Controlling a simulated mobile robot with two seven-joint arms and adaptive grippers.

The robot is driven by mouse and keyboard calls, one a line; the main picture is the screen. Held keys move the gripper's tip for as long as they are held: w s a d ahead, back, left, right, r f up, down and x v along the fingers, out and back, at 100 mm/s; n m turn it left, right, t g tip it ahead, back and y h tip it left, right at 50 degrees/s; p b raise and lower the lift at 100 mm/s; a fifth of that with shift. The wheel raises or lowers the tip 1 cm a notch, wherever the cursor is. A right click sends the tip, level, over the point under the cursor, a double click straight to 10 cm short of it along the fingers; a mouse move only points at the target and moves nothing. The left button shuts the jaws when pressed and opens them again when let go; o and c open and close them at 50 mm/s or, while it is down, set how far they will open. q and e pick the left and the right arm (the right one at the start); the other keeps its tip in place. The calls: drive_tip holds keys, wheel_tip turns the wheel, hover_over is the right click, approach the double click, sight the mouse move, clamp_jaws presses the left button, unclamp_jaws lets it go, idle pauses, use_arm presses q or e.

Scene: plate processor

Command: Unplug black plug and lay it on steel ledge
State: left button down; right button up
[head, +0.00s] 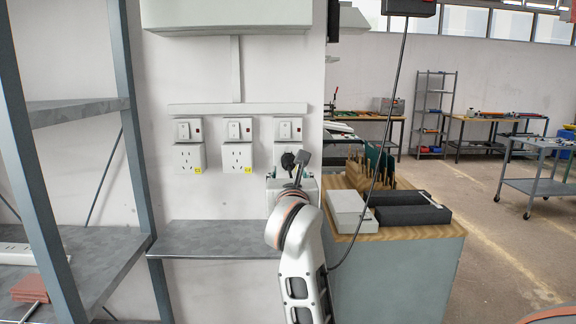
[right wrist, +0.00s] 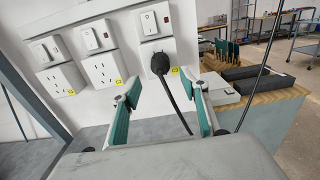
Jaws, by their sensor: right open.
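The black plug (head: 287,160) sits in the rightmost wall socket, and in the right wrist view it (right wrist: 160,63) has a black cable hanging down from it. My right gripper (right wrist: 165,95) is open, with its green-lined fingers apart on either side of the cable. The plug shows just beyond the fingertips, and nothing is held. In the head view my right gripper (head: 291,178) is in front of that socket and hides part of it. The steel ledge (head: 205,240) is bare, below the sockets. My left gripper is not in view.
Two empty sockets (head: 238,157) with switches are to the left. A grey metal shelf frame (head: 135,130) stands at the left. A wood-topped cabinet (head: 400,232) with dark and white boxes stands at the right, with a hanging cable (head: 391,110) before it.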

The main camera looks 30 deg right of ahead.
sight(289, 166)
drive_tip(key=b+x, duration=0.1)
drive_tip(key=x, duration=0.6)
drive_tip(key=shift+d+b, duration=0.1)
drive_tip(key=shift+b, duration=0.25)
drive_tip(key=shift+x, duration=0.85)
idle(0.4)
clamp_jaws()
drive_tip(key=shift+s, duration=0.1)
drive_tip(key=shift+p+v, duration=0.8)
drive_tip(key=shift+v, duration=2.1)
